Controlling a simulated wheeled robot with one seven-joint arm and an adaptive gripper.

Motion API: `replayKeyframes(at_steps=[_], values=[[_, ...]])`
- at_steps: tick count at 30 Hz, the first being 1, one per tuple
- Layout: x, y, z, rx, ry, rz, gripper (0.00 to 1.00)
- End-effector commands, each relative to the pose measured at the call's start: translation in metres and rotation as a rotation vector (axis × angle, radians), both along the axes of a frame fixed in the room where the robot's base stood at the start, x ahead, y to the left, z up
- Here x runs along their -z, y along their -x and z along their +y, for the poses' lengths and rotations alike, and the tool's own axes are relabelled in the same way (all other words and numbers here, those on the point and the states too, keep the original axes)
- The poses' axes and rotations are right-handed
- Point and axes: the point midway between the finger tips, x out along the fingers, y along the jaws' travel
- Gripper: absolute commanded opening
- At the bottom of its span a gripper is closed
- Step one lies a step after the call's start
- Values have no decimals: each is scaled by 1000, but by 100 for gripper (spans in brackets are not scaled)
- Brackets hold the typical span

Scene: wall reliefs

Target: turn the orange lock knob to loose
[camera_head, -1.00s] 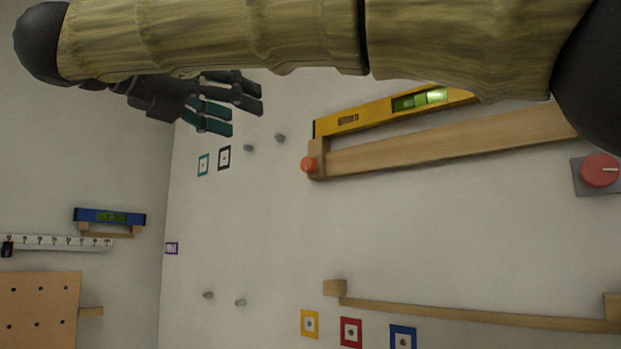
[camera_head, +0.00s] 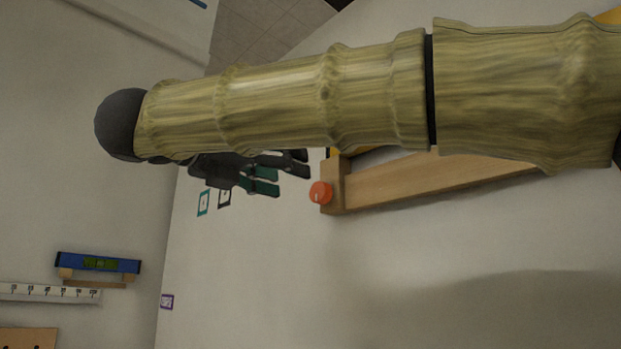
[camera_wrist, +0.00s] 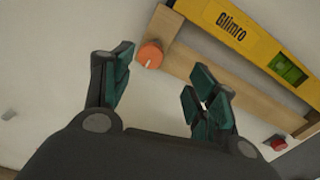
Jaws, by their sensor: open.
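The orange lock knob (camera_head: 320,192) sits on the left end of a wooden rail (camera_head: 420,183), with a pale mark on its face. In the wrist view the knob (camera_wrist: 150,55) lies ahead of my gripper (camera_wrist: 165,85), between the lines of the two fingers and nearer the left finger. My gripper also shows in the head view (camera_head: 290,178), just left of the knob, with its dark and green fingers apart. The fingers are open and hold nothing. I cannot tell how far they are from the knob in depth.
A yellow spirit level (camera_wrist: 245,40) lies along the rail. A red knob (camera_wrist: 278,143) is at the lower right of the wrist view. A blue level (camera_head: 98,263) rests on a bracket on the left wall. Teal (camera_head: 203,203) and black (camera_head: 224,198) framed markers are on the wall.

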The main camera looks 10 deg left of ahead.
Motion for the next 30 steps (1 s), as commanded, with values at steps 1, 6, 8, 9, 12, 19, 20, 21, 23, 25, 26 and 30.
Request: replayKeyframes(at_steps=[1,6,8,9,12,19,20,21,23,25,26,30], values=[[-1,-13,-6,2,1,8,58],[0,-37,-21,1,1,8,58],[0,-43,-24,1,1,7,58],[0,-47,-27,1,1,7,58],[0,-54,-32,1,1,6,58],[3,-62,-36,-1,2,5,58],[3,-62,-36,-1,2,5,58],[3,-62,-36,-1,2,5,58],[3,-62,-36,-2,1,5,58],[3,-61,-36,-2,1,5,58],[3,-61,-36,-2,1,5,58],[3,-61,-36,-1,2,5,33]])
